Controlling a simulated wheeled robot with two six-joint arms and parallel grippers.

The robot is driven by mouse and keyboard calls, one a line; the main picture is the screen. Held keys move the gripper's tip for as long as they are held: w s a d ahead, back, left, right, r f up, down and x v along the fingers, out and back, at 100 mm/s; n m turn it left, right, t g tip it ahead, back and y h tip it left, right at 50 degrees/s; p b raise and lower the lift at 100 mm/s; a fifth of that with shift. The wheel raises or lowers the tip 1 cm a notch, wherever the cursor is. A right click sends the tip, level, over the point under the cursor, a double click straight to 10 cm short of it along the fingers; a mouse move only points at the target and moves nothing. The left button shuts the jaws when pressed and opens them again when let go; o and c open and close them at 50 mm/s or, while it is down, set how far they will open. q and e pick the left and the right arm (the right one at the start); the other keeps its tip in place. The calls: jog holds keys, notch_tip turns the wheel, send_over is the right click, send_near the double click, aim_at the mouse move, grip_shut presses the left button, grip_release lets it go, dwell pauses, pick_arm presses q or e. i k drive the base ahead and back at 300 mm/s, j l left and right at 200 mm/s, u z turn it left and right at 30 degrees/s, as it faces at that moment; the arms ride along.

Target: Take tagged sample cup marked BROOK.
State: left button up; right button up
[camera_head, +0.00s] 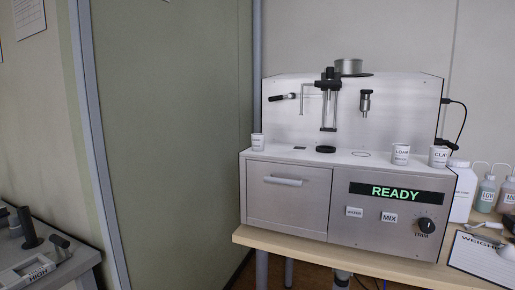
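Three small white cups stand upright on the silver analyser's top. The middle-right cup (401,154) has a dark upper word that looks like LOAM and a smaller lower line that may read BROOK, too small to be sure. The right cup (439,157) reads CLAY at the right end of the top. The left cup (257,142) stands at the left end, and its marking is too small to read. Neither of my grippers shows in the head view.
The analyser (285,205) has a drawer handle (283,181), a READY display (396,193), buttons and a knob (426,225). It stands on a wooden table (320,257). Bottles (487,194) and a clipboard (483,259) are on the right. Another device (40,262) is at lower left.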

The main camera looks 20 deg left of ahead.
aim_at(400, 152)
jog(key=i+l, duration=0.2)
jog(key=l, duration=0.2)
jog(key=i+l, duration=0.2)
jog(key=l, duration=0.15)
jog(key=i+l, duration=0.2)
jog(key=l, duration=0.2)
